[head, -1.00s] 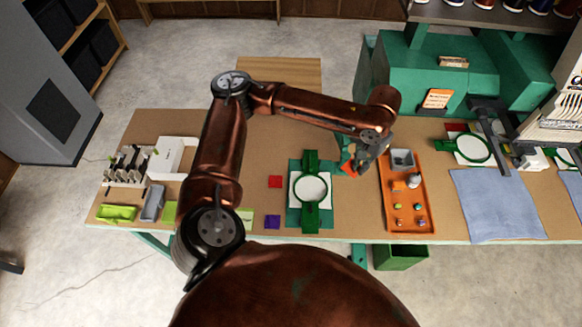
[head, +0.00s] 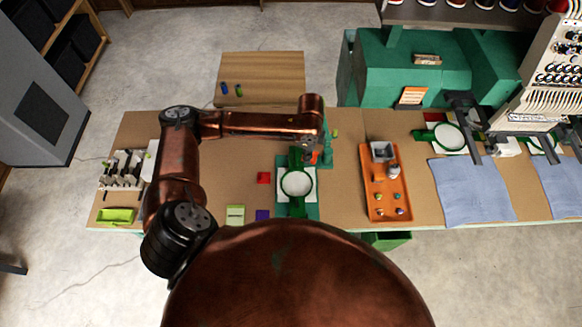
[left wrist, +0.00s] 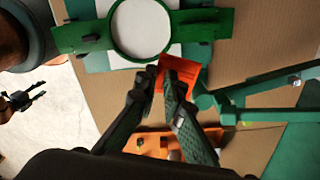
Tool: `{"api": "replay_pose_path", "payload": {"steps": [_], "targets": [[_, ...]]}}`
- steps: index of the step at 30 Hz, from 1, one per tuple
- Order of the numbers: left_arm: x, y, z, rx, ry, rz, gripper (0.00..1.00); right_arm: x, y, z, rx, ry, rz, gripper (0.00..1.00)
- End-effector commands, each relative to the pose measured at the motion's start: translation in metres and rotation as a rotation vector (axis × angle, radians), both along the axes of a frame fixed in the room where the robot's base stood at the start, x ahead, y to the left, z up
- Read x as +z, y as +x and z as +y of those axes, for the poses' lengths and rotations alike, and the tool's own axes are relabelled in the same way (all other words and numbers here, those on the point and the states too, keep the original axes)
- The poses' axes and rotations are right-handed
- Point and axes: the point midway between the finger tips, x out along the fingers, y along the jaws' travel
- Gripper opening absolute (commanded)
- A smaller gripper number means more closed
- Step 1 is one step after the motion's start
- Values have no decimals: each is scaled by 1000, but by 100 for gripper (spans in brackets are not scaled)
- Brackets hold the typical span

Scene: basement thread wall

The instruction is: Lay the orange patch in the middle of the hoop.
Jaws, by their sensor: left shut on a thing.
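The orange patch (head: 315,157) is held at the fingertips of my left gripper (head: 309,153), at the far right edge of the hoop in the head view. The green hoop (head: 297,199) holds white cloth and sits in a green clamp fixture. In the left wrist view, my left gripper (left wrist: 163,76) is shut on the orange patch (left wrist: 182,70), just beside the hoop's rim (left wrist: 112,32). The white middle of the hoop is bare. My right gripper (left wrist: 24,98) shows small at the left of the left wrist view, its fingers apart and empty.
An orange tray (head: 376,213) with small items stands right of the hoop. Green machine arms (left wrist: 262,103) lie close to the patch in the wrist view.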

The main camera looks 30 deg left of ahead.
Motion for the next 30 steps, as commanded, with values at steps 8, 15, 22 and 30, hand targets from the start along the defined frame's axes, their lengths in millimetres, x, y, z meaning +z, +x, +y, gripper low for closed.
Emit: {"api": "replay_pose_path", "payload": {"steps": [8, 15, 22, 30], "targets": [[-27, -28, 16, -610, 8, -5, 0, 50, 30, 0, 7, 0, -39, 40], [-49, -52, 28, -1037, 20, -7, 0, 74, 20, 2, 3, 2, -27, 40], [-59, -61, 32, -1205, 27, -8, 0, 78, 9, 7, -2, 8, -13, 40], [-76, -62, 33, -1217, 26, -8, 0, 60, 14, 8, -1, 8, -18, 40]]}}
